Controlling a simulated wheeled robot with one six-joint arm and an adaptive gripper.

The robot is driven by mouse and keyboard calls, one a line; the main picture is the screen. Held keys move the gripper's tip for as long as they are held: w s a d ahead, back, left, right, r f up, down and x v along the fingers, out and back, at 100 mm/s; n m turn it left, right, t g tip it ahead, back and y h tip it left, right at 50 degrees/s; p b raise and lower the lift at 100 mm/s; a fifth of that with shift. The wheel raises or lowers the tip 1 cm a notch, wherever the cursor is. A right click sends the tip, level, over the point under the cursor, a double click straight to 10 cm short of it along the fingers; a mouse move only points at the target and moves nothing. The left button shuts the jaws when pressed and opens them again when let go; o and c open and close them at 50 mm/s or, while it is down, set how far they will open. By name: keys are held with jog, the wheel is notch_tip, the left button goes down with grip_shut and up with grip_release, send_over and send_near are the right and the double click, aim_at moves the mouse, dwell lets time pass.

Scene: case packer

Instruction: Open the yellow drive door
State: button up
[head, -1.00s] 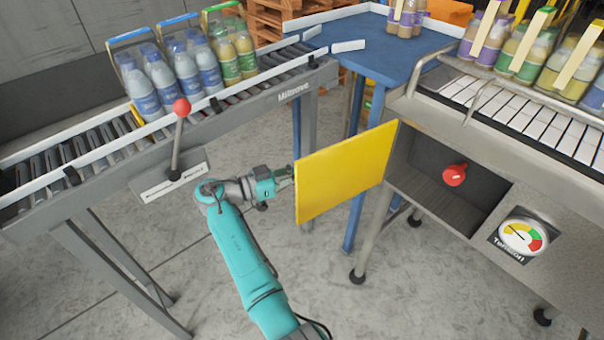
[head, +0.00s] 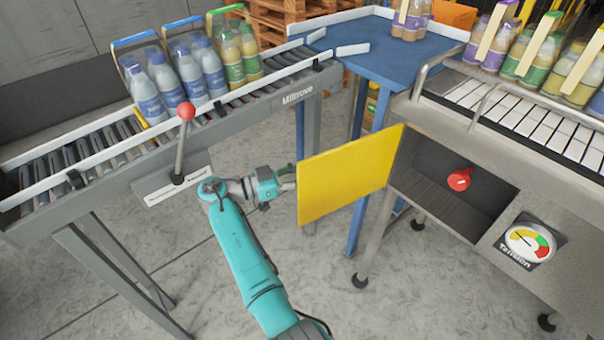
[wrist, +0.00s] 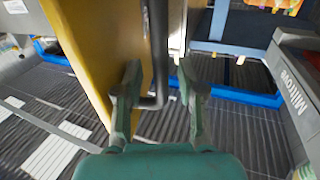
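The yellow drive door (head: 348,178) stands wide open, swung out to the left from the front of the grey machine. The recess behind it is exposed, with a red knob (head: 458,179) inside. My gripper (head: 290,179) is at the door's free left edge, its fingertips partly hidden there in the head view. In the wrist view, the door (wrist: 92,50) is on the left, with a dark bar handle (wrist: 157,55) on its face. My gripper (wrist: 160,85) has its fingers spread, with the handle between and slightly beyond the tips. A gap shows at the right finger.
A roller conveyor (head: 95,160) with bottle packs and a red-balled lever (head: 187,112) stands left, close to my arm. A blue table (head: 400,55) is behind the door. A tension gauge (head: 530,242) is right of the recess. The floor below the door is clear.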

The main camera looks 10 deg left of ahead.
jog(key=shift+a, duration=0.1)
jog(key=v, duration=1.2)
